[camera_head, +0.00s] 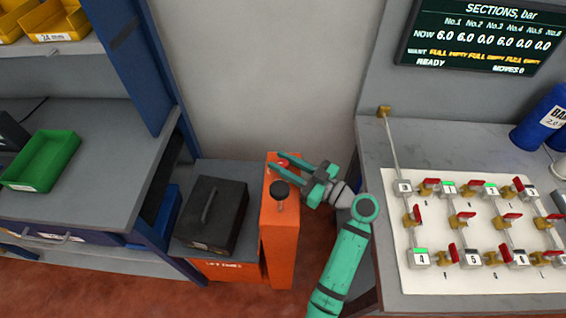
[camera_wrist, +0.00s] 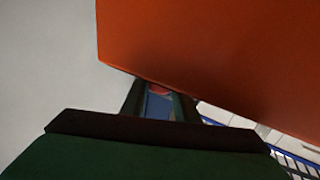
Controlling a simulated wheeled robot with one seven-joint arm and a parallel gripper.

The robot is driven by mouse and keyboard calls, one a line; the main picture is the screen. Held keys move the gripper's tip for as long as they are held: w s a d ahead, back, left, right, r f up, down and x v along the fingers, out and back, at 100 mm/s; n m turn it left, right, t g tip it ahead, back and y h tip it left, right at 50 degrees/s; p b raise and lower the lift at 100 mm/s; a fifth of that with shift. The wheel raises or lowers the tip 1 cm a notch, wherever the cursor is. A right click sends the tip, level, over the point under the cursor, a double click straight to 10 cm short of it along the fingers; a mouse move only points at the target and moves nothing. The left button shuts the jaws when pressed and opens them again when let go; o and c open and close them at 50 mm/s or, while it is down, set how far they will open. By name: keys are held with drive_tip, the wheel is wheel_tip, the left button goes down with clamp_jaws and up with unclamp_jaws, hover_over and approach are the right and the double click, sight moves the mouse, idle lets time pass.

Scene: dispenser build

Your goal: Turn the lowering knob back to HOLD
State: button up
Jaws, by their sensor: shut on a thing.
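An orange lift column (camera_head: 281,240) stands between the shelf unit and the bench. A small red part (camera_head: 283,164), which looks like the lowering knob, shows at the top of the column, mostly hidden by my gripper. My gripper (camera_head: 281,163) reaches in from the right, and its fingers are shut on this knob. In the wrist view a bit of red (camera_wrist: 158,91) shows between the fingers, under the large orange face of the column (camera_wrist: 220,55). The knob's pointer and any HOLD marking cannot be read.
A black ball-topped lever (camera_head: 281,190) stands on the column just in front of my gripper. A dark case (camera_head: 210,215) sits on the platform to the left. The bench on the right holds a valve board (camera_head: 437,279) with red-handled valves. A screen (camera_head: 482,36) reads READY.

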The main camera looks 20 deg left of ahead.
drive_tip(key=n+g, duration=0.2)
drive_tip(key=g, duration=0.2)
drive_tip(key=n+g, duration=0.3)
drive_tip(key=g, duration=0.1)
drive_tip(key=shift+w+r+n+g, duration=0.1)
drive_tip(key=shift+n+g, duration=0.2)
drive_tip(key=shift+d+n+g+h, duration=0.1)
drive_tip(key=shift+n+g+h, duration=0.5)
drive_tip(key=shift+n+g, duration=0.65)
drive_tip(key=shift+n+g+h, duration=0.6)
drive_tip(key=shift+n+g, duration=0.15)
drive_tip(key=shift+g, duration=0.9)
drive_tip(key=shift+n+g+h, duration=0.7)
drive_tip(key=shift+n+g, duration=0.1)
drive_tip(key=shift+g, duration=0.2)
drive_tip(key=shift+n+g+h, duration=0.6)
drive_tip(key=shift+g+h, duration=0.1)
drive_tip(key=o, duration=1.1)
drive_tip(key=shift+c, duration=0.2)
